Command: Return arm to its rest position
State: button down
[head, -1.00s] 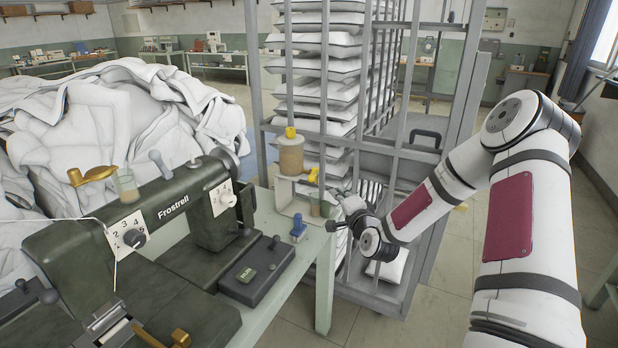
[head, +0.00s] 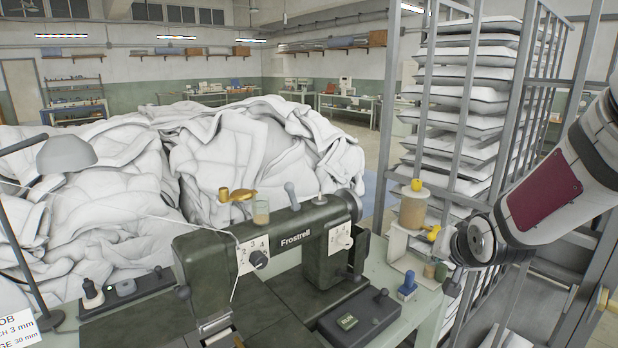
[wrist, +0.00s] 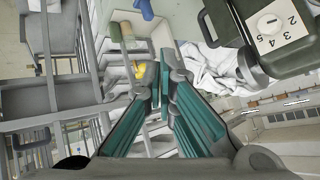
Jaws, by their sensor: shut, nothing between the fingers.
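My gripper (wrist: 163,85) shows in the wrist view with its teal-padded fingers together and nothing between them. In the head view my white arm (head: 545,195) comes in from the right, and its wrist end is beside the thread stand at the table's right end. The fingers are mostly hidden there behind the wrist.
A dark green Frostrell sewing machine (head: 290,250) stands on the table, with a thread stand (head: 413,208) and a small blue object (head: 407,287) to its right. A metal rack (head: 510,90) of stacked white pillows stands behind my arm. White duvets (head: 265,160) are heaped at the left.

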jog(key=s+a+r+n+g, duration=0.1)
jog(key=s+a+r, duration=0.1)
jog(key=s, duration=0.8)
jog(key=s+a+r+n+g, duration=0.2)
jog(key=s+a+r, duration=0.1)
jog(key=s, duration=0.7)
jog(key=s+a+r+n+g, duration=0.1)
jog(key=s+a+r+n, duration=0.1)
jog(key=s, duration=0.9)
notch_tip(320, 180, up, 2)
jog(key=shift+a+r+g+y, duration=0.1)
jog(key=shift+a+g+y, duration=0.3)
jog(key=shift+a, duration=0.25)
